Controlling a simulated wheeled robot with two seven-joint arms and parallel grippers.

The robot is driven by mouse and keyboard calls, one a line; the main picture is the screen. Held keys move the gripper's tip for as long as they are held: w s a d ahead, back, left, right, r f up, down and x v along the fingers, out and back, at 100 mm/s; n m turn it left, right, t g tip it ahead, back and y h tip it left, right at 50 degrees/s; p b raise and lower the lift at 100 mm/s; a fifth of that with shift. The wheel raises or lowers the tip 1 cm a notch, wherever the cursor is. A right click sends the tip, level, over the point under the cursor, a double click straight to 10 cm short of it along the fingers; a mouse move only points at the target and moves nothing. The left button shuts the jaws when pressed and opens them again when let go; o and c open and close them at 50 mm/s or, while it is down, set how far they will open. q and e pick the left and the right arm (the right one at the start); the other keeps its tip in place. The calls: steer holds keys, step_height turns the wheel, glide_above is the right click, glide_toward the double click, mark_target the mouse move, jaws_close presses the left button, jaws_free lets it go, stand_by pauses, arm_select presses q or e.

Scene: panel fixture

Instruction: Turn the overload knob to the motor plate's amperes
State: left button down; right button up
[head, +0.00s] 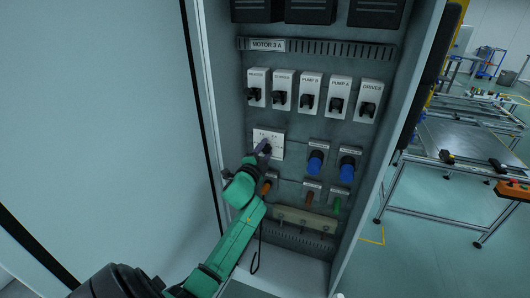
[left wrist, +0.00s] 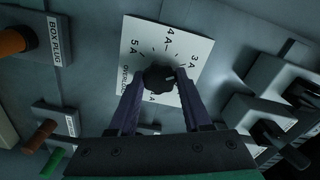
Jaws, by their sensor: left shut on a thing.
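The motor plate (head: 268,44) reads "MOTOR 3 A" at the cabinet's upper left. The white overload dial plate (head: 276,136) is below the row of switches. In the left wrist view the dial plate (left wrist: 195,52) shows 5 A, 4 A and 3 A; another mark is partly hidden below the knob. The black overload knob (left wrist: 160,78) sits at the plate's centre. My left gripper (head: 264,149) is shut on the knob, one finger on each side. I cannot tell surely which mark the knob points at. My right gripper is not in view.
Several black-levered switches (head: 310,90) stand in a row above the dial. Blue plugs (head: 316,162) are to its right; orange and green plugs (head: 337,206) are below. The open cabinet door (head: 100,120) is at left, the cabinet's side wall at right.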

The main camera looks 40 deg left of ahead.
arm_select(q)
steer(key=shift+m, duration=0.3)
steer(key=shift+c, duration=1.7)
jaws_free()
steer(key=b+v, duration=0.2)
steer(key=v, duration=1.2)
steer(key=shift+s+b, duration=0.25)
steer(key=shift+b, duration=0.05)
